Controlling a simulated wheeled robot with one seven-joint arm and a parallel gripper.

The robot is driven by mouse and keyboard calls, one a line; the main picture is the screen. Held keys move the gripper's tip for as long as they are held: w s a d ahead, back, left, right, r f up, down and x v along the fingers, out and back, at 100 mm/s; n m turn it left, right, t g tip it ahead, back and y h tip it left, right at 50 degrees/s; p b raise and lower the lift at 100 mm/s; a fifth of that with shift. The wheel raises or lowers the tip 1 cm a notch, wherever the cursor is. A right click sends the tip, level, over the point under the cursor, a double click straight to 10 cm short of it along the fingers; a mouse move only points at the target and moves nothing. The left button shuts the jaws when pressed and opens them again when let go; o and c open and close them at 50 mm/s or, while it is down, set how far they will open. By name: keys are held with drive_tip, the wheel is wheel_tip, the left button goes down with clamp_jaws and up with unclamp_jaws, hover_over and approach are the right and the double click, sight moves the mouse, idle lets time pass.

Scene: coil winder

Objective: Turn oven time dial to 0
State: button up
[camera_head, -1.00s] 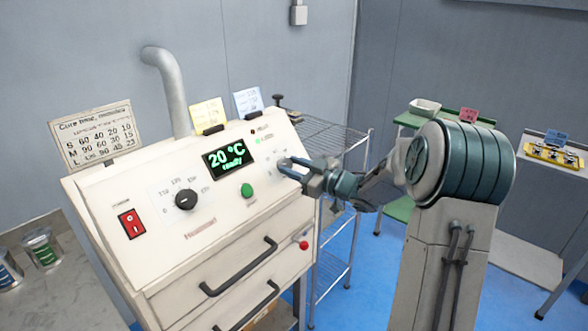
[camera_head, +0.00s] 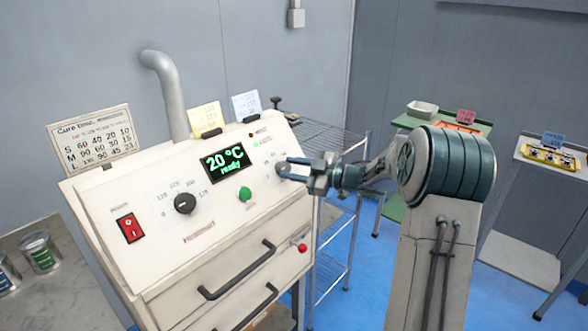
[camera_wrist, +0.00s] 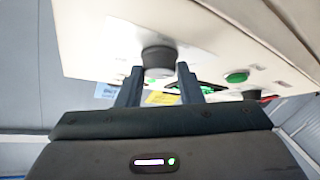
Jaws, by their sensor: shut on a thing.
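The oven time dial (camera_wrist: 159,57) is a dark round knob on the sloping cream oven panel. It shows between my two fingers in the wrist view, with a finger along each side. In the head view my gripper (camera_head: 284,169) is at the right end of the panel, shut on the dial and largely hiding it. The dial's pointer and most of its scale cannot be read. The oven display (camera_head: 227,163) reads 20 °C, ready. A second dark dial (camera_head: 184,204), with numbers up to 175, sits at the left of the panel.
A green button (camera_head: 244,194) and a red switch (camera_head: 130,228) are on the panel. Oven drawer handles (camera_head: 238,270) jut out below. A cure time sign (camera_head: 92,141) stands behind the oven. A wire rack (camera_head: 335,140) is close behind my gripper.

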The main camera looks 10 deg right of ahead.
drive_tip(key=shift+d, duration=0.1)
drive_tip(key=o, duration=1)
drive_tip(key=v, duration=1.3)
drive_tip(key=shift+s+d+b, duration=0.2)
drive_tip(key=shift+d+b, duration=0.15)
drive_tip(key=shift+r, duration=0.1)
